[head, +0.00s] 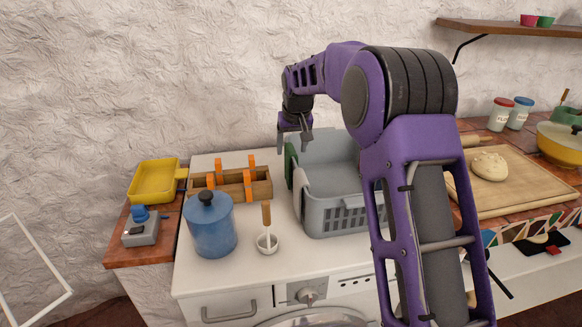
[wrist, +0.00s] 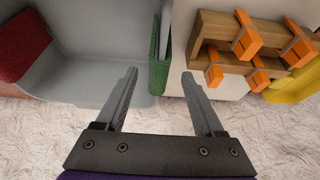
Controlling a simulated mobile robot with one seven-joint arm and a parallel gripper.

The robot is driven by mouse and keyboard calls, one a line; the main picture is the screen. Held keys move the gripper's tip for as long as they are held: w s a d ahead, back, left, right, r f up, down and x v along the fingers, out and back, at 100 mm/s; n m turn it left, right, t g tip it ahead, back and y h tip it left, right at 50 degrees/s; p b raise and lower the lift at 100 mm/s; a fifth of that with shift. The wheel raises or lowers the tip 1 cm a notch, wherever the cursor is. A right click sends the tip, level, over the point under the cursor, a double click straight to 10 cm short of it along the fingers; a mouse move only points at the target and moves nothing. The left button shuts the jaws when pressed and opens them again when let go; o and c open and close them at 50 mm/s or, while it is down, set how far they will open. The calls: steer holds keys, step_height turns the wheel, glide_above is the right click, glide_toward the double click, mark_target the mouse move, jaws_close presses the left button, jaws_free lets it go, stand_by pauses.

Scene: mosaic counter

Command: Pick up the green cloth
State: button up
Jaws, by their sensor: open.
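The green cloth (head: 290,165) hangs over the left wall of the grey basket (head: 345,222) on the white machine top. In the wrist view the green cloth (wrist: 159,72) shows as a narrow strip along the basket's edge, between my fingertips in the picture. My gripper (head: 295,136) is open and empty, above the back left part of the basket. In the wrist view my gripper's two fingers (wrist: 160,76) point toward the cloth, one on each side of it in the picture. I cannot tell how far below the fingertips the cloth lies.
A wooden rack with orange clips (head: 232,186) stands left of the basket. A blue canister (head: 209,230) and a small white pot with a wooden-handled brush (head: 267,242) stand in front. The textured wall is close behind.

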mark_target(291, 150)
steer(key=x, duration=0.5)
steer(key=shift+w+r, duration=0.1)
steer(key=shift+w, duration=0.1)
jaws_close()
